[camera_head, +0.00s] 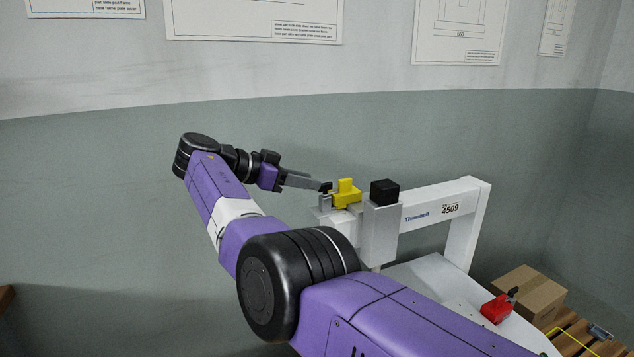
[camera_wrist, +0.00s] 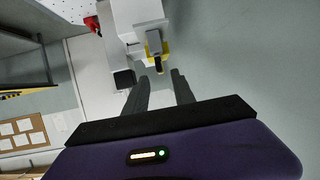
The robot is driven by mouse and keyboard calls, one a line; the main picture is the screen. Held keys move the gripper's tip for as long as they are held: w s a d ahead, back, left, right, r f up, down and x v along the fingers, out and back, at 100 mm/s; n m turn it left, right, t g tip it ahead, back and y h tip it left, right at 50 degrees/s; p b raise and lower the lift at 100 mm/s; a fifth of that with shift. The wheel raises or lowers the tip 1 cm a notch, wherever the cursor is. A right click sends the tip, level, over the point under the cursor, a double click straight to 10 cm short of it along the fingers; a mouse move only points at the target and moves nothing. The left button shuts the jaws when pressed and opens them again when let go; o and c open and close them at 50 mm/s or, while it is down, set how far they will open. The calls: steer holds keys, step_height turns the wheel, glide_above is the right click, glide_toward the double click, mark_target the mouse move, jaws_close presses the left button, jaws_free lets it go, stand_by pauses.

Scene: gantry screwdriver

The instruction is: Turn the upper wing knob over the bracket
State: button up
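A yellow piece (camera_head: 346,194) with an upright tab sits over a grey bracket (camera_head: 325,204) at the left end of the gantry. A small dark piece is beside it at the fingertips. I cannot tell for sure which of these is the upper wing knob. My gripper (camera_head: 318,186) reaches in from the left at that height. In the wrist view the yellow piece (camera_wrist: 165,50) shows beyond the fingers, with the dark piece (camera_wrist: 158,67) in front of it. My gripper (camera_wrist: 159,75) is open, and the dark piece lies between or just ahead of its tips. Contact cannot be seen.
The white gantry (camera_head: 423,207) carries a black block (camera_head: 384,192) right of the yellow piece. A red part (camera_head: 496,309) is on the white base, with a cardboard box (camera_head: 530,291) and a wooden pallet behind. Space left of the gantry, before the wall, is clear.

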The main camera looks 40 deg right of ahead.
steer(key=shift+v, duration=1.6)
